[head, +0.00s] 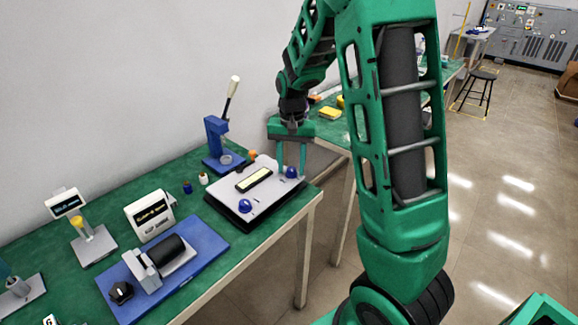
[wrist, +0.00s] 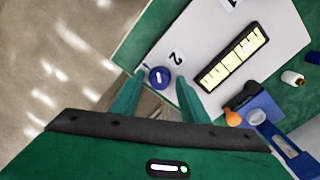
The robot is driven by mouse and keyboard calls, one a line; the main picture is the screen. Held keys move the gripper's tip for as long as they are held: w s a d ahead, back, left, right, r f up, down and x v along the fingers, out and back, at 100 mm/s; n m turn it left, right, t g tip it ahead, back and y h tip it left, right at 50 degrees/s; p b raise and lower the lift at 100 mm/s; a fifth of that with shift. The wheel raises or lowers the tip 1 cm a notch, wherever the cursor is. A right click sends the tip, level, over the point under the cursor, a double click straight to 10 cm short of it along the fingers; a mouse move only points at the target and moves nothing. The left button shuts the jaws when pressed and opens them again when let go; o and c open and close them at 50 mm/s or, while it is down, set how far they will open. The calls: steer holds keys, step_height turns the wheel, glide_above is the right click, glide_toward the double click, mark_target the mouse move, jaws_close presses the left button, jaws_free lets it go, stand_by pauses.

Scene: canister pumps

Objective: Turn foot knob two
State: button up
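A white panel (wrist: 205,45) on a dark base carries a round blue knob (wrist: 159,77) beside a printed "2" label (wrist: 175,57). In the head view, this knob (head: 291,172) is at the panel's far right corner. My gripper (wrist: 161,79) is open, with its two green fingers on either side of the knob and visible gaps in the wrist view. In the head view, my gripper (head: 291,167) points down over that corner. A second blue knob (head: 245,206) sits at the panel's near corner. Whether the fingertips reach down beside the knob's sides is unclear.
A display strip (head: 254,179) lies in the panel's middle. A blue lever press (head: 218,140) and an orange item (wrist: 233,118) stand behind the panel. A blue plate with a black roller (head: 165,249) is nearer on the green bench (head: 225,242). The bench edge is close to the knob.

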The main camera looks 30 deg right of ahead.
jaws_close()
steer(key=shift+n, duration=0.4)
steer(key=n, duration=0.3)
steer(key=shift+n, duration=2.1)
steer(key=shift+w, duration=0.1)
steer(key=shift+o, duration=0.6)
jaws_free()
